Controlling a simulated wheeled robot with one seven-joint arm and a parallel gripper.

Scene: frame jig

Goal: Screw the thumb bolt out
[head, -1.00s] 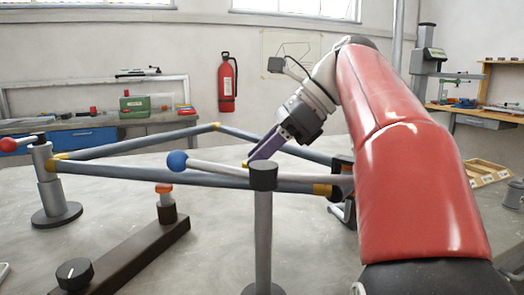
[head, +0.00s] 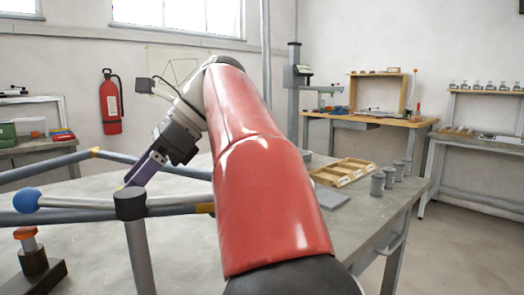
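The frame jig shows at the left, with grey tubes (head: 62,216) and a dark-capped post (head: 130,204). A pale lever with a blue ball (head: 26,200) at its end lies across beside the post. My gripper (head: 132,180), with purple fingers, points down and left just behind the post cap. The view does not show whether its fingers are apart or hold anything. An orange-topped piece (head: 25,233) on a dark bar (head: 35,275) stands at the lower left. I cannot tell which part is the thumb bolt. My red arm hides the jig's right end.
The jig's table (head: 190,255) has a wooden compartment tray (head: 343,172), a grey plate (head: 330,199) and several grey cylinders (head: 390,176) on its right. Open floor (head: 465,245) lies beyond. A workbench (head: 365,122) stands behind, and a fire extinguisher (head: 110,103) hangs on the wall.

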